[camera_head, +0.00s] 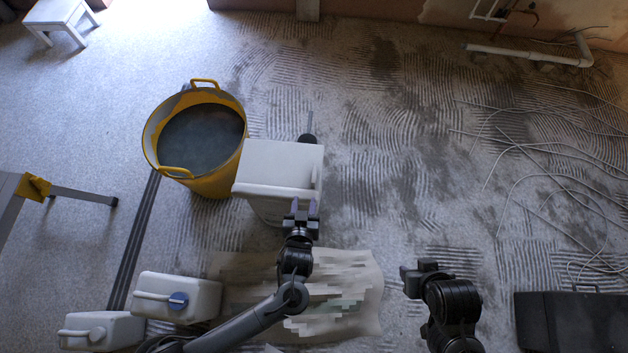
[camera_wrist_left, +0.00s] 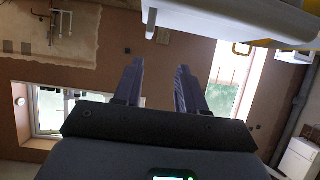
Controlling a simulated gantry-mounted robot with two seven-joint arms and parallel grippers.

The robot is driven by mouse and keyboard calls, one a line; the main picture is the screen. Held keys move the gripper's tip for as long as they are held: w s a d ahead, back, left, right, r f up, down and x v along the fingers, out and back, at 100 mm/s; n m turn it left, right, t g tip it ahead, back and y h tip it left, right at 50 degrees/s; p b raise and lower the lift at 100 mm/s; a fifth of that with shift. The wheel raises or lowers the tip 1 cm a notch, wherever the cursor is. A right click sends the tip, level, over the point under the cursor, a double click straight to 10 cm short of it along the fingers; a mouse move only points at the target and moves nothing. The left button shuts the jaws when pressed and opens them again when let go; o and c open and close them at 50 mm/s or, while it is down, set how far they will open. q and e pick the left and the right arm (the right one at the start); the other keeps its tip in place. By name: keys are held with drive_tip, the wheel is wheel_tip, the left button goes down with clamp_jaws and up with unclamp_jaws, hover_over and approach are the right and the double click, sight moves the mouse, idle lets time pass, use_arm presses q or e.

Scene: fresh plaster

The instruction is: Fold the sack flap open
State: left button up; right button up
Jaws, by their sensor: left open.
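A beige paper sack (camera_head: 366,290) with blurred print lies on the floor at the lower middle of the head view. My left forearm crosses over it and hides part of it; I cannot make out its flap. My left gripper (camera_head: 302,205) is beyond the sack's far edge, beside the near right side of a white box-like object (camera_head: 280,160). Its two fingers stand apart with nothing between them in the left wrist view (camera_wrist_left: 160,82). My right gripper (camera_head: 424,270) is to the right of the sack, apart from it; its finger gap is not clear.
A yellow tub (camera_head: 215,184) of grey material stands left of the white object. Two white canisters (camera_head: 190,294) (camera_head: 112,333) are left of the sack. A black case (camera_head: 570,322) lies at lower right. Loose cables (camera_head: 545,178) lie at right. The ridged floor between is clear.

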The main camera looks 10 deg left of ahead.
sight(314, 174)
use_arm(q)
drive_tip(key=shift+t, duration=0.5)
drive_tip(key=w+f+b, duration=0.2)
drive_tip(key=w+d+f+b, duration=0.1)
drive_tip(key=w+f+b, duration=0.1)
drive_tip(key=b, duration=0.1)
drive_tip(key=shift+w+d+f, duration=0.1)
drive_tip(key=shift+d, duration=0.1)
drive_tip(key=b+x, duration=0.3)
drive_tip(key=x, duration=0.5)
drive_tip(key=shift+w, duration=0.2)
drive_tip(key=shift+b+x, duration=0.45)
drive_tip(key=shift+x, duration=0.35)
use_arm(e)
wheel_tip(314, 174, down, 11)
use_arm(q)
drive_tip(key=shift+d, duration=0.1)
drive_tip(key=shift+c, duration=0.4)
clamp_jaws()
use_arm(e)
drive_tip(key=shift+a, duration=0.1)
